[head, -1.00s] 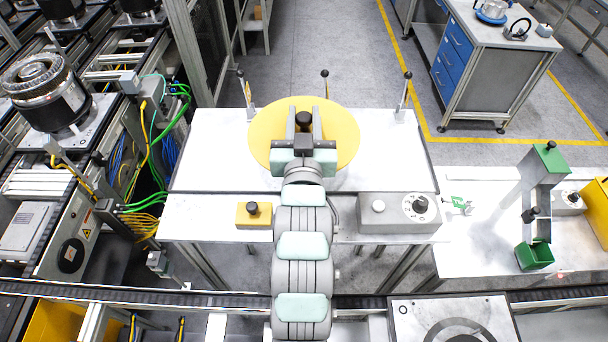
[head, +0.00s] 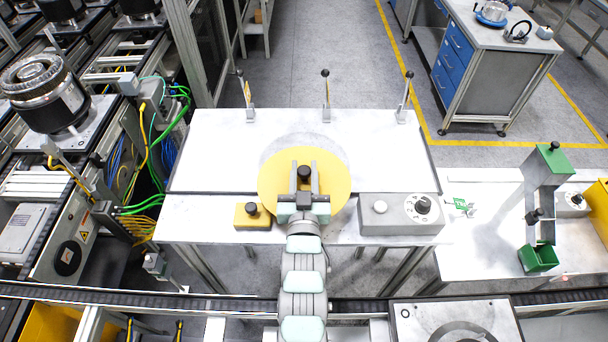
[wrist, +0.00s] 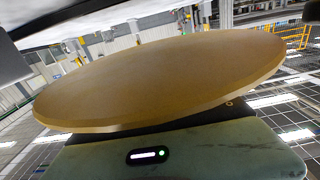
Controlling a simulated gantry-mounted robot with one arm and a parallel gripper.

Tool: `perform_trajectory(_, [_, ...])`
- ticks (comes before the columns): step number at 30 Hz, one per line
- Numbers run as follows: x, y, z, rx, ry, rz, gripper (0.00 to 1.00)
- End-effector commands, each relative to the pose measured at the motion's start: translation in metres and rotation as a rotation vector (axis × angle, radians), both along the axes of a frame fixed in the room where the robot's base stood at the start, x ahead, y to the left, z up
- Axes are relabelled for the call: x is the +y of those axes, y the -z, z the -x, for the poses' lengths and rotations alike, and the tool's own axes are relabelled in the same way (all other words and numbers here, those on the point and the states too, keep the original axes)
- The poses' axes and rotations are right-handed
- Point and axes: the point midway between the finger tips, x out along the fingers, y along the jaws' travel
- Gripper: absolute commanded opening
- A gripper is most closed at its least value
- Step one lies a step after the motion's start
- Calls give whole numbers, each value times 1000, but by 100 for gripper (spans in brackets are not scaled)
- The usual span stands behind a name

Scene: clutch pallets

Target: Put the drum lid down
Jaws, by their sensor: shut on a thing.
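The drum lid is a round yellow disc (head: 333,180) with a black knob (head: 304,173) at its middle. My gripper (head: 304,178) is shut on the knob, with one finger on each side of it. In the head view the lid covers part of the white table's front edge, between the yellow button box and the grey control box. A soft shadow lies on the table behind it, so the lid seems held above the surface; the exact gap cannot be told. In the wrist view the lid (wrist: 165,75) fills the middle as a tilted yellow disc, and the knob is hidden.
The white table (head: 220,150) is bare behind the lid, with several upright levers (head: 326,95) along its back edge. A yellow button box (head: 252,216) stands left of the lid, a grey control box (head: 400,213) right. A conveyor (head: 130,293) runs in front.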

Motion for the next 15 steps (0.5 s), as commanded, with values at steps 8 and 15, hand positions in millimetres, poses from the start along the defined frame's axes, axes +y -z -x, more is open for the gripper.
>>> perform_trajectory(8, [0,27,0,3,0,0,0])
perform_trajectory(15, [0,30,0,2,0,0,0])
